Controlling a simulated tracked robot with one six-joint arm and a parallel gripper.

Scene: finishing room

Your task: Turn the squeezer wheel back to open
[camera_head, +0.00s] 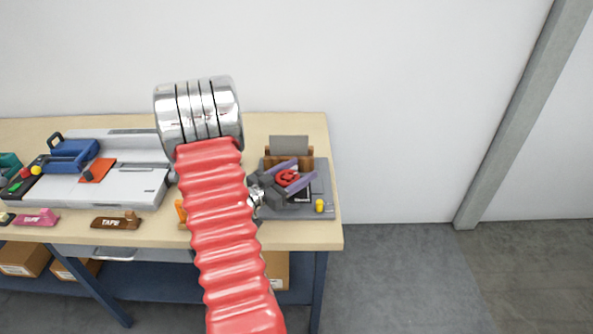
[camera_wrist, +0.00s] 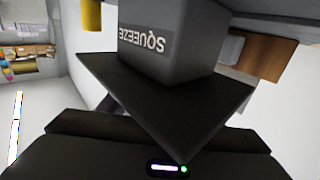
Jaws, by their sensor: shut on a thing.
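The squeezer (camera_head: 326,192) stands at the right end of the bench, with a grey base. Its red wheel (camera_head: 287,178) lies between the two fingers of my gripper (camera_head: 300,172), which is shut on it. The wheel's far side and its exact angle are partly hidden by the fingers. In the wrist view, a grey block of the squeezer (camera_wrist: 165,38) shows the word SQUEEZE upside down, close to the dark gripper parts. The wheel itself cannot be made out there.
A brown wooden piece with a grey plate (camera_head: 289,146) stands at the squeezer's back. A yellow knob (camera_head: 319,206) is at its front right. To the left are a grey machine with a blue part (camera_head: 72,155), a brown tape block (camera_head: 115,223) and a pink block (camera_head: 37,218).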

